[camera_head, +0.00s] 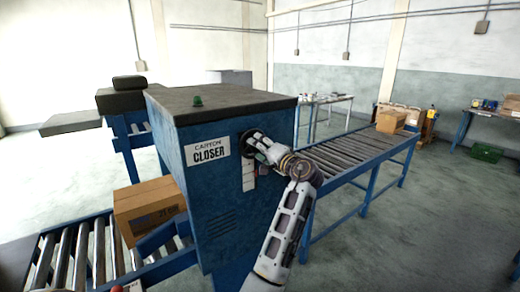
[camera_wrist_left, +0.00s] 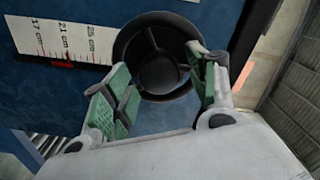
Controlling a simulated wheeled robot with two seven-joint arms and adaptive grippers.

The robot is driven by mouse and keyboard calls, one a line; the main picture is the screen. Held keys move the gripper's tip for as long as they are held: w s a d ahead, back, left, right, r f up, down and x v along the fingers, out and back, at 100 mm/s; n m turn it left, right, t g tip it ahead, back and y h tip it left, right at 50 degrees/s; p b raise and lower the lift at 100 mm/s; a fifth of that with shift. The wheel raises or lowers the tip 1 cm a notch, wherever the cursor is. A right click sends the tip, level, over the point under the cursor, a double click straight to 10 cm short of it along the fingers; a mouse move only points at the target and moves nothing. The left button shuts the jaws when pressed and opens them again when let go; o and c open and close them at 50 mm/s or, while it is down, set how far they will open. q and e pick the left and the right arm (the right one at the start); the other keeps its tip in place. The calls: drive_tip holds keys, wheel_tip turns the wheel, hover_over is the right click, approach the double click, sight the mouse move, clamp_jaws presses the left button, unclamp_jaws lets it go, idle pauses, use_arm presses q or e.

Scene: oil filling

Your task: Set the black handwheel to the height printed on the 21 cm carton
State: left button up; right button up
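The black handwheel (camera_wrist_left: 160,60) is on the blue carton closer (camera_head: 225,190). In the head view the handwheel (camera_head: 250,137) is partly hidden by my left gripper (camera_head: 264,146). In the left wrist view that gripper (camera_wrist_left: 160,74) has its green-padded fingers spread, one at each side of the wheel; I cannot tell whether they touch the rim. A white scale (camera_wrist_left: 75,38) beside the wheel reads 17, 21 and 25 cm. Its red pointer (camera_wrist_left: 62,64) is near the 21 cm mark. The carton (camera_head: 148,208) bears blue print, too small to read surely. My right gripper is not in view.
A roller conveyor (camera_head: 85,255) carries the carton at the left. Another conveyor (camera_head: 350,152) runs back right from the closer, with a closed box (camera_head: 391,121) at its far end. A workbench (camera_head: 325,102) stands behind.

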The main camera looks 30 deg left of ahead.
use_arm(q)
drive_tip(key=v, duration=0.7)
drive_tip(key=shift+d, duration=0.25)
idle(0.4)
drive_tip(key=shift+s, duration=0.15)
idle(0.3)
